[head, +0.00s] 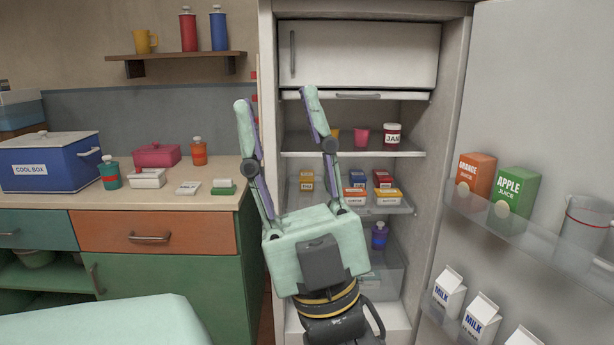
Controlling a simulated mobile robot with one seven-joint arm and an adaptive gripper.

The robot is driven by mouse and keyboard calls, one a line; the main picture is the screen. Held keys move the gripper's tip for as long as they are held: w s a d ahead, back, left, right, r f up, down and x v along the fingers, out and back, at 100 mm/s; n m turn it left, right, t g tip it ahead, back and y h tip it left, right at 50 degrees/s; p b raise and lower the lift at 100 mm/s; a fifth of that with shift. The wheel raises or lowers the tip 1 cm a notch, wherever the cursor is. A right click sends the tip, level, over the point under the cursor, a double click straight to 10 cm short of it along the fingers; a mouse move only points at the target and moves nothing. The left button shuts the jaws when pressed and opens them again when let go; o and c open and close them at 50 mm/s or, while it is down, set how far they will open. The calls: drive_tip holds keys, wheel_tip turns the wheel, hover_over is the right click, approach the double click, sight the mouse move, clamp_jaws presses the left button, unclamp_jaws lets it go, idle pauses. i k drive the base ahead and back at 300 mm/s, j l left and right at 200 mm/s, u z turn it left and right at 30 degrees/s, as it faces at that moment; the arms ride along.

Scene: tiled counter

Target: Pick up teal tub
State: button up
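My gripper (278,100) is pale mint with two long fingers spread wide apart. It is open and empty, pointing up in front of the open fridge (447,120). No clearly teal tub shows on the fridge shelves. A faint teal shape (369,281) shows low in the fridge, behind or in a clear bin, partly hidden by my gripper; I cannot tell what it is. Small tubs, among them an orange one (355,199) and a yellow one (388,198), sit on the middle shelf, behind and right of my right finger. My gripper hides part of the lower fridge.
A blue bottle (380,235) stands lower. The open fridge door (545,100) holds cartons at right. The counter (160,201) at left holds a cool box (50,160), a teal bottle (110,172) and small packs.

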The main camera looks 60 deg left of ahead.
sight(110, 178)
drive_tip(key=u, duration=2.85)
drive_tip(key=i+z, duration=0.2)
drive_tip(key=z, duration=0.15)
drive_tip(key=i+j+z, duration=0.15)
drive_tip(key=z, duration=0.2)
drive_tip(key=i+j+z, duration=0.15)
drive_tip(key=z, duration=0.15)
drive_tip(key=i+j+z, duration=0.1)
drive_tip(key=i+j, duration=0.15)
drive_tip(key=i+j+z, duration=0.1)
drive_tip(key=j, duration=0.35)
drive_tip(key=i+j+z, duration=0.15)
drive_tip(key=i+j, duration=0.4)
drive_tip(key=j, duration=0.2)
drive_tip(key=i+j, duration=0.2)
drive_tip(key=j, duration=0.15)
